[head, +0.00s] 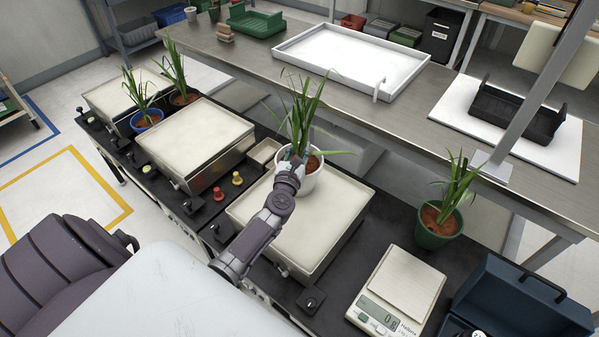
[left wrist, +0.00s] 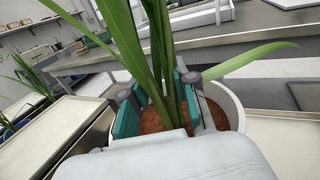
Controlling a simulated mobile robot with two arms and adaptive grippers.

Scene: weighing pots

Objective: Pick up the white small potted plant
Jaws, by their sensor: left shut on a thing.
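The white small potted plant (head: 313,182), with long green leaves and brown soil, is over the far edge of the nearest large pale-topped platform (head: 290,232). My left gripper (head: 297,163) reaches down to it from the near side. In the left wrist view, the gripper's teal-padded fingers (left wrist: 160,108) stand on either side of the green stems, just above the soil, and are shut on the plant. The white pot's rim (left wrist: 238,103) shows behind them. I cannot tell whether the pot touches the platform. My right gripper is not in view.
A plant in a green pot (head: 438,225) stands at the right, behind a small digital scale (head: 408,285). A blue toolbox (head: 525,300) is at the lower right. A metal table (head: 395,118) runs behind.

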